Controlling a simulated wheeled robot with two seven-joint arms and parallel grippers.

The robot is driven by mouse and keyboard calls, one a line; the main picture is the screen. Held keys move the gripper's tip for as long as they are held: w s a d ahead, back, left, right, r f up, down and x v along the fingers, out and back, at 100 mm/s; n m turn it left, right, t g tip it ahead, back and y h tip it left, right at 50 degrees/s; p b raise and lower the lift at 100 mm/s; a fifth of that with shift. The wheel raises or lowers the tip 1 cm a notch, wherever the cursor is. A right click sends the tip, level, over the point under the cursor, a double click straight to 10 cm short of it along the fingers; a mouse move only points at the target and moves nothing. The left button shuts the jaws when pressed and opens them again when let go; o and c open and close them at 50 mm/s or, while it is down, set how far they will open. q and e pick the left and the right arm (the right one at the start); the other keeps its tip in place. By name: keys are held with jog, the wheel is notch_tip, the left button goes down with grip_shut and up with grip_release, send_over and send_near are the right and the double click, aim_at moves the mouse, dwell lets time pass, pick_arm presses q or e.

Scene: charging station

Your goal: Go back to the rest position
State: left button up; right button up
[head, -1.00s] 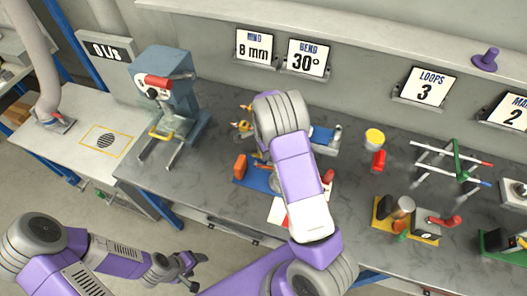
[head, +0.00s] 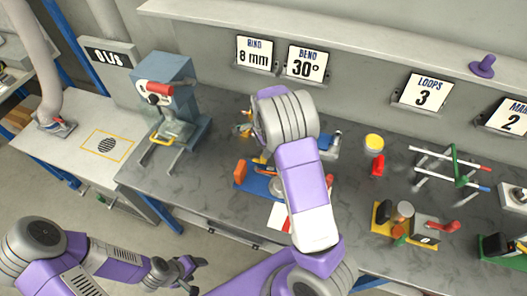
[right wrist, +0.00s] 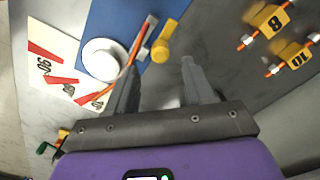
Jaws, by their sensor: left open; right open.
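My left gripper (head: 187,270) is in the lower left of the head view, in front of the bench and clear of it, with nothing between its fingers. My right arm reaches over the bench in the middle of the head view and hides its own gripper there. In the right wrist view my right gripper (right wrist: 160,75) is open and empty. Its fingers are over the bench beside a blue mat (right wrist: 105,18). An orange rod (right wrist: 133,52), a white round piece (right wrist: 101,58) and a yellow cylinder (right wrist: 160,50) lie close to the left finger; I cannot tell whether they touch it.
A card with red wedges (right wrist: 50,65) lies beside the mat.

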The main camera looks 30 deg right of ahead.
jog(key=shift+r, duration=0.35)
